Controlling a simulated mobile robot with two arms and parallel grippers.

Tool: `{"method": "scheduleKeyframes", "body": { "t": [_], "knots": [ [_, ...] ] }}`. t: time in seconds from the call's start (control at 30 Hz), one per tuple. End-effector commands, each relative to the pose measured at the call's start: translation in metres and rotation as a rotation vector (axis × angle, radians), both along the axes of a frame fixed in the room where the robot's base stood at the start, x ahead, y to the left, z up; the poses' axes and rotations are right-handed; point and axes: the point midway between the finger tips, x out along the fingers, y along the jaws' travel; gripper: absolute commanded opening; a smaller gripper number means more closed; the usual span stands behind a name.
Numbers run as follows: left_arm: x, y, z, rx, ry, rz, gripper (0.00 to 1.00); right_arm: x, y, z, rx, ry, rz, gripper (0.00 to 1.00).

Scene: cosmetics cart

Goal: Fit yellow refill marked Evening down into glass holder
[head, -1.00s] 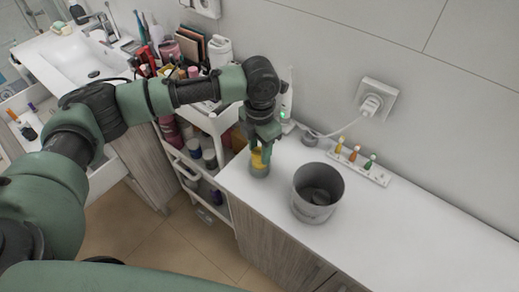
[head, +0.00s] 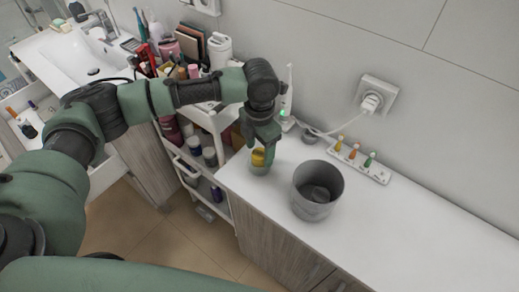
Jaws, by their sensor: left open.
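The yellow refill (head: 258,156) stands in the mouth of the glass holder (head: 259,169), its yellow upper part showing at the rim. How deep it sits I cannot tell, and any marking on it is too small to read. The glass holder is upright on the white counter near its left end. My left gripper (head: 261,146) is open, directly above and around the top of the refill, pointing down. Its fingers partly hide the refill. My right gripper is not in view.
A grey bin (head: 317,190) stands on the counter just right of the glass holder. A crowded cosmetics cart (head: 196,120) is at the left. The counter's right side is clear.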

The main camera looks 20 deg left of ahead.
Motion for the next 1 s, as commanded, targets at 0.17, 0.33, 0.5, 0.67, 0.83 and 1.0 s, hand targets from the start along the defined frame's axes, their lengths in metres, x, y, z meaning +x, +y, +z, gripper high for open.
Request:
{"method": "scheduleKeyframes", "body": {
  "t": [0.17,0.33,0.5,0.67,0.83,1.0],
  "knots": [
    [0.002,-0.001,0.028,-0.002,-0.007,-0.001,0.62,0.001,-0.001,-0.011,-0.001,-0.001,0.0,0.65],
    [0.002,-0.001,0.065,-0.003,-0.005,0.0,0.62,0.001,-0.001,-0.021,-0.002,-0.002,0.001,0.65],
    [0.001,-0.001,0.097,-0.002,-0.005,0.0,0.62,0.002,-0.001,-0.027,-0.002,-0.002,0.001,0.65],
    [0.001,0.0,0.113,0.0,-0.002,0.001,0.62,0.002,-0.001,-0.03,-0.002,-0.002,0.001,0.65],
    [0.0,0.0,0.117,-0.001,0.0,0.001,0.62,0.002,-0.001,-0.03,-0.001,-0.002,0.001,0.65],
    [0.0,0.0,0.117,-0.001,0.0,0.001,0.62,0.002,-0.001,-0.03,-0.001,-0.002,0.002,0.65]
  ]
}}
